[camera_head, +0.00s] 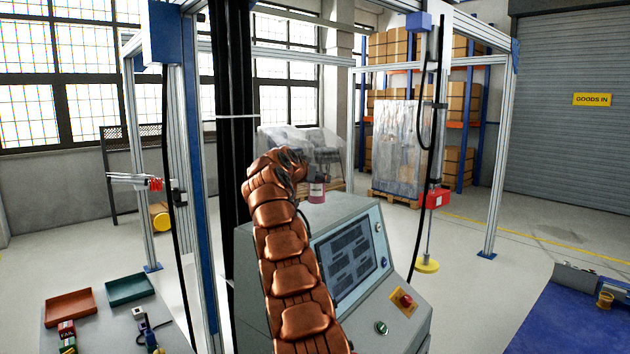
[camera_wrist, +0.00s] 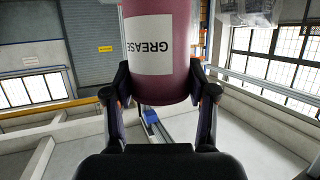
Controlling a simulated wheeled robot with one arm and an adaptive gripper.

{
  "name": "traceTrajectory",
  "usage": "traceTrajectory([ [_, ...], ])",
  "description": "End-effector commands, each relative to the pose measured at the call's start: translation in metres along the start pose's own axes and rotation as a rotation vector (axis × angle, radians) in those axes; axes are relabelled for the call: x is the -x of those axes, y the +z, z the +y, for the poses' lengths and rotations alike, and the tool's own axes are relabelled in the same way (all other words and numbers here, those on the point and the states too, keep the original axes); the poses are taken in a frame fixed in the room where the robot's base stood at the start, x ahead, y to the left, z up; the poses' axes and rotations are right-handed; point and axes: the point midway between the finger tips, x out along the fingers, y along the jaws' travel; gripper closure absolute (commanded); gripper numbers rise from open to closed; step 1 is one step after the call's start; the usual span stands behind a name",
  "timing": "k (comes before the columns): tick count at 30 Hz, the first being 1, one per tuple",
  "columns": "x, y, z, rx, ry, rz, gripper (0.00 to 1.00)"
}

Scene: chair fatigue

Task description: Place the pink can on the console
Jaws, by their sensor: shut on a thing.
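The pink can (camera_head: 317,192) is at the end of my arm, above the far part of the console's top in the head view. I cannot tell whether its base touches the console. In the wrist view the pink can (camera_wrist: 182,88) fills the upper middle, with a white "GREASE" label upside down in the picture. My gripper (camera_wrist: 160,88) is shut on it, one finger on each side. In the head view my gripper (camera_head: 303,170) is partly hidden by my copper arm. The grey console (camera_head: 395,335) has a sloped screen, and my arm hides its left part.
A red stop button (camera_head: 404,299) and a green button (camera_head: 382,327) sit on the console front. Metal frame posts (camera_head: 193,140) rise around it. A side table (camera_head: 125,325) with trays is at lower left. A blue surface (camera_head: 570,325) is at lower right.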

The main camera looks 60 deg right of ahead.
Motion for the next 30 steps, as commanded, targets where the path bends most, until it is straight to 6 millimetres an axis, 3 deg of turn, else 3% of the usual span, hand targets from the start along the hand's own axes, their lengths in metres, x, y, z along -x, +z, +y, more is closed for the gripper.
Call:
traceTrajectory([
  [12,-0.009,-0.005,-0.01,0.0,-0.001,0.001,0.89],
  [30,-0.021,0.029,-0.008,-0.001,-0.001,0.003,0.89],
])
